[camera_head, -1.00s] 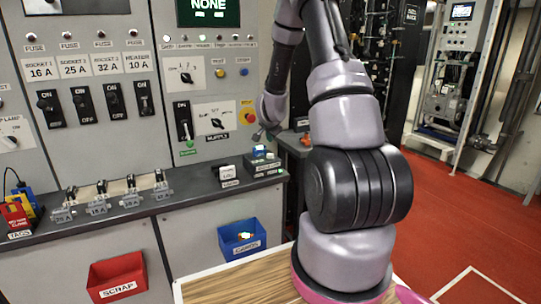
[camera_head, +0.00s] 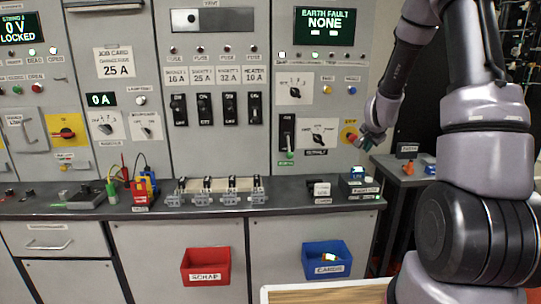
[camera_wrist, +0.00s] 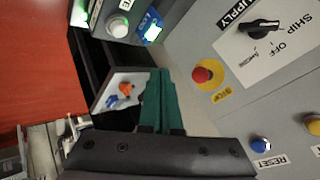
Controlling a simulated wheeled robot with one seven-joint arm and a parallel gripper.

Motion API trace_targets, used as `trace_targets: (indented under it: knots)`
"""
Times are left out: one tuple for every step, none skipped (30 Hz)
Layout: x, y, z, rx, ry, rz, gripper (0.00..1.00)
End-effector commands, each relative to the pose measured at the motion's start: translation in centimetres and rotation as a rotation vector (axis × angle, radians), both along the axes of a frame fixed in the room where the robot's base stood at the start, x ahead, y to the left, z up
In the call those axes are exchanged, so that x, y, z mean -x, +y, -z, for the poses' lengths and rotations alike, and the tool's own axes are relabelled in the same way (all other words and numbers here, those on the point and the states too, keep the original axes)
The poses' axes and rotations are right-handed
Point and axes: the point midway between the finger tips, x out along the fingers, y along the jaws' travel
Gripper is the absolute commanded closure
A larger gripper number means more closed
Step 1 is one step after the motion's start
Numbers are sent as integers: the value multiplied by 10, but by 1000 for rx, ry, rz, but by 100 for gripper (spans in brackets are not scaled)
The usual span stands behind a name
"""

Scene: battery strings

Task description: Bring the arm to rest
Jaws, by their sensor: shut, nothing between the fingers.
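My arm (camera_head: 468,120) stands at the right of the head view, raised and bent, with its forearm hanging down toward the panel. My gripper (camera_head: 364,144) is small there, in front of the supply panel near the yellow and red stop button (camera_head: 348,134). In the wrist view the dark green fingers (camera_wrist: 160,78) are together, with nothing held between them. The stop button also shows in the wrist view (camera_wrist: 203,75), to the right of the fingers and apart from them in the picture.
The grey bench (camera_head: 285,194) runs below the panel, with several fuse holders and a small lit device (camera_head: 357,176). A red scrap bin (camera_head: 206,266) and a blue cards bin (camera_head: 324,261) hang on its front. A side table (camera_head: 408,165) carries an orange item.

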Motion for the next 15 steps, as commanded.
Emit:
trace_targets:
  knots:
    - [7,12,-28,2,-8,-40,100]
    - [14,19,-42,2,-5,-65,100]
    - [23,29,-59,1,-1,-100,100]
    - [31,37,-72,2,3,-126,100]
    - [39,44,-83,3,9,-151,100]
    - [51,53,-99,6,14,-185,100]
    - [60,60,-110,7,18,-209,100]
    - [70,66,-120,11,24,-235,100]
    - [84,74,-133,13,29,-265,100]
    - [94,80,-143,18,34,-291,100]
    - [106,86,-152,21,40,-314,100]
    - [121,93,-163,26,46,-346,100]
    - [133,98,-171,30,52,-369,100]
    - [146,104,-178,34,58,-392,100]
    - [163,110,-187,41,65,-421,100]
